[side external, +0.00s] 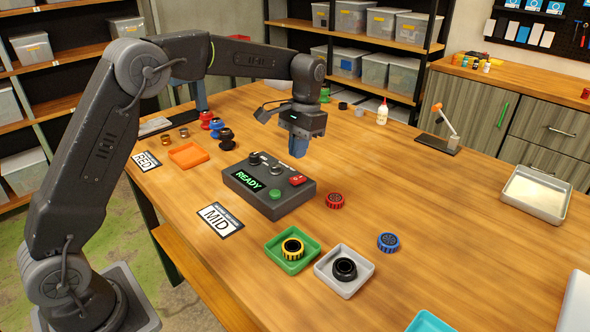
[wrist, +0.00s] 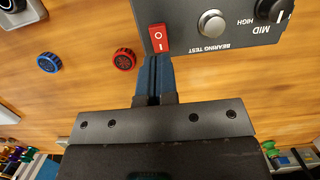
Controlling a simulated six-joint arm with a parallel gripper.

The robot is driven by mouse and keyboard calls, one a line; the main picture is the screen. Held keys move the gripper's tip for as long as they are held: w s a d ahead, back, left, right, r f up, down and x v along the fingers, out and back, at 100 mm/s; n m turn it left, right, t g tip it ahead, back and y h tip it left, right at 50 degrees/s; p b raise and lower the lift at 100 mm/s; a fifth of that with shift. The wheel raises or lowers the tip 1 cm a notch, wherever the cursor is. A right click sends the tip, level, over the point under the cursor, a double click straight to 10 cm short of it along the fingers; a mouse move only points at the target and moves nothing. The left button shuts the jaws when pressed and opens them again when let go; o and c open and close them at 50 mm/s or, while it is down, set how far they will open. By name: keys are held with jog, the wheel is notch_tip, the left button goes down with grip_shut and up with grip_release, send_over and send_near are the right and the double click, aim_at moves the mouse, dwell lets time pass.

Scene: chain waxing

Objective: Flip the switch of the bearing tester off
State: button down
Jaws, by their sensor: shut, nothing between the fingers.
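The bearing tester (side external: 246,198) is a dark grey box on the wooden table, and its display (side external: 248,181) reads READY in green. Its red rocker switch (side external: 298,180) is at the right of the top face. In the wrist view the switch (wrist: 159,39), marked with white symbols, lies just beyond my fingertips. I cannot tell which side of the rocker is pressed. My gripper (side external: 300,155) points down over the switch end of the box, shut and empty. In the wrist view its blue fingers (wrist: 152,62) are together, close to the switch; contact cannot be told.
The tester also has a green button (side external: 274,194) and dark knobs (side external: 255,158). A red bearing (side external: 335,201) and a blue bearing (side external: 388,242) lie to the right. A green tray (side external: 272,250) and grey tray (side external: 343,285) hold bearings in front. The right tabletop is mostly clear.

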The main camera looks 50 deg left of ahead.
aim_at(294, 179)
jog(key=f, duration=0.3)
jog(key=s+f, duration=0.1)
jog(key=f, duration=0.1)
jog(key=shift+f, duration=0.3)
